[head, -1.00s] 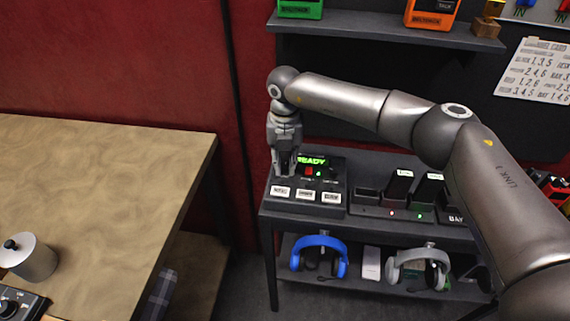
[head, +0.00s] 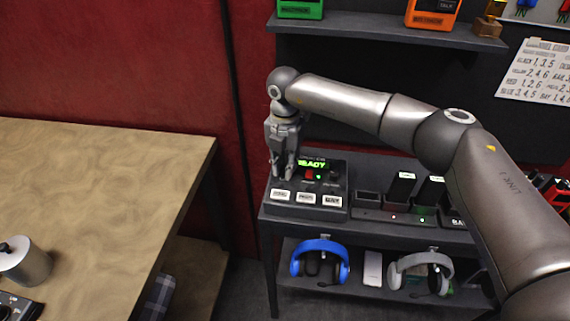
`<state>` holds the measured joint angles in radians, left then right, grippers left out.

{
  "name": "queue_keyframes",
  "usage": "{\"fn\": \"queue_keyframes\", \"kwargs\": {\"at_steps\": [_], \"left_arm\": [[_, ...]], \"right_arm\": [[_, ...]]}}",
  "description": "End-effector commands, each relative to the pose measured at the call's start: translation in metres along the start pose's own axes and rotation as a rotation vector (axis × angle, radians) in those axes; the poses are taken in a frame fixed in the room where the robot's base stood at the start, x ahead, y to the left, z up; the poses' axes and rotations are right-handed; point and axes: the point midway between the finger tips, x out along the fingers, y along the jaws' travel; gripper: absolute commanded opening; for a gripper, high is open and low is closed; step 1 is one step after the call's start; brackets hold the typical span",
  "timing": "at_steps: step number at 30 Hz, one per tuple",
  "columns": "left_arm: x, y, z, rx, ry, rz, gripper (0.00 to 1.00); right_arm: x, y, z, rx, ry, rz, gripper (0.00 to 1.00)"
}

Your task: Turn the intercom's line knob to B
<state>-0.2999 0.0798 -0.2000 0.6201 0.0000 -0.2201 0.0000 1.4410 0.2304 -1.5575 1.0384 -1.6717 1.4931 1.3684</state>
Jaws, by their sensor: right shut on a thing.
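The intercom (head: 331,189) is a dark box on the left end of the dark shelf unit's top. It has a green lit display reading READY (head: 311,163), a red part beside the gripper and several white labelled buttons (head: 306,198) along its front. My right gripper (head: 284,176) points down at the intercom's left part, left of the display. It is shut on the line knob, which its fingers hide. The knob's letter marks cannot be read. My left gripper is not in view.
A charging dock (head: 397,214) with upright dark units stands right of the intercom. Blue headphones (head: 320,262) and grey headphones (head: 421,272) lie on the shelf below. A wooden table (head: 100,190) is at left. An upper shelf (head: 380,33) overhangs behind my right arm.

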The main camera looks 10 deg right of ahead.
Motion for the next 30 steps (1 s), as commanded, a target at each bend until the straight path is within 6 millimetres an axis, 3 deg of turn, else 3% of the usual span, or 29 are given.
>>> {"fn": "queue_keyframes", "kwargs": {"at_steps": [6,7,12,23,30], "left_arm": [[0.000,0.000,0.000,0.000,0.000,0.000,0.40],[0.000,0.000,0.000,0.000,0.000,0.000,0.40],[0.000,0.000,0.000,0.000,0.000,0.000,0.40],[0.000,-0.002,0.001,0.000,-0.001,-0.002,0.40],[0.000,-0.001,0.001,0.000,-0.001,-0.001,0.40]], "right_arm": [[-0.001,0.000,0.001,0.001,-0.001,0.002,0.00],[-0.001,0.000,0.001,0.001,-0.001,0.002,0.22],[-0.001,0.000,0.001,0.001,-0.001,0.001,0.42],[-0.005,0.000,0.001,0.000,-0.001,0.002,0.42],[-0.046,0.001,0.001,-0.001,-0.003,0.003,0.42]]}}
